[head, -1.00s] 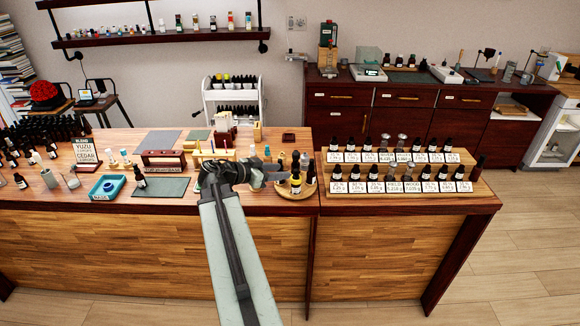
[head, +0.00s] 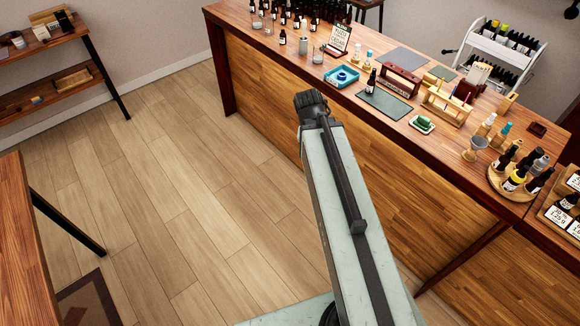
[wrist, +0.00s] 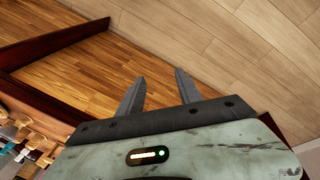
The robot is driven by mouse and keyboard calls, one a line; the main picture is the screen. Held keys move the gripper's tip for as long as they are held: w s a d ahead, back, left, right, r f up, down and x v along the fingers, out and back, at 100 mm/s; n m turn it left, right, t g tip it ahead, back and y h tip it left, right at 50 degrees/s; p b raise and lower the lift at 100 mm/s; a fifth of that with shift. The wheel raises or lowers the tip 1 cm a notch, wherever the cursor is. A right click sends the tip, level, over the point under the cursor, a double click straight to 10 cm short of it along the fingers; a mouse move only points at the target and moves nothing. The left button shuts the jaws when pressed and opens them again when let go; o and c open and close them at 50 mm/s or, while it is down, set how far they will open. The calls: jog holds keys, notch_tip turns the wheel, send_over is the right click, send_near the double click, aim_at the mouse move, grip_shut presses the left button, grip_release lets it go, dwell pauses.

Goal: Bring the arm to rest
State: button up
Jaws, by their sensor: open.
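My arm reaches up the middle of the head view, with its dark wrist (head: 312,103) in front of the counter's wood-panelled side. The fingers are hidden behind the wrist there. In the wrist view my gripper (wrist: 160,88) shows two grey fingers standing apart with nothing between them. Beyond them are the wooden panel and the pale floor. No object touches the fingers.
The counter (head: 300,85) holds a blue tray (head: 341,77), a dark mat (head: 388,103), a round wooden tray (head: 494,172) of bottles and a green item on a white dish (head: 422,124). Open floor (head: 170,170) lies left. Another table (head: 22,250) stands at the left edge.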

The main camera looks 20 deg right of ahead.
jog(key=a+n+y, duration=0.3)
jog(key=a+n, duration=0.2)
jog(key=a, duration=1)
jog(key=shift+f+n, duration=0.3)
jog(key=shift+f, duration=0.05)
jog(key=shift+w, duration=0.1)
